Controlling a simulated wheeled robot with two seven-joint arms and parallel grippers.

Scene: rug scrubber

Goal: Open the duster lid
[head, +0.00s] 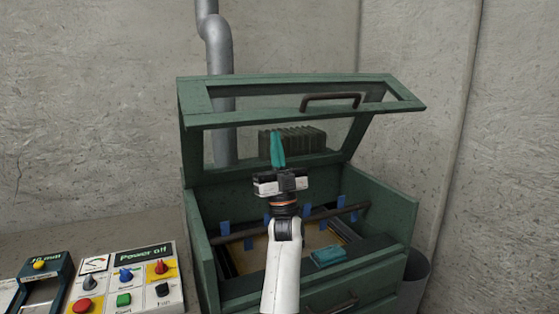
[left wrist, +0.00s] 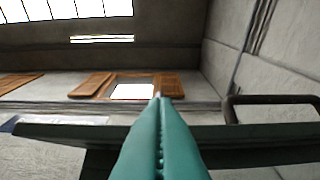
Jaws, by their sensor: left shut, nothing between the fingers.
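The duster (head: 402,205) is a green box with an open top, standing against the wall. Its lid (head: 410,100), a green frame with a see-through pane, stands raised and tilted above the box. A dark handle (head: 330,101) is on the lid's front bar, and this handle also shows in the left wrist view (left wrist: 272,98). My left gripper (head: 278,148) points up in front of the raised lid, its teal fingers shut and empty, below and left of the handle. In the left wrist view the shut fingers (left wrist: 160,125) overlap the lid's edge (left wrist: 265,132); I cannot tell whether they touch it. My right gripper is not in view.
Inside the box are a dark bar, blue tabs and a framed panel; a teal block (head: 327,256) lies on the front ledge. A control panel (head: 128,280) with knobs stands at lower left. A grey bin (head: 420,277) stands at right, and a pipe (head: 219,60) rises behind.

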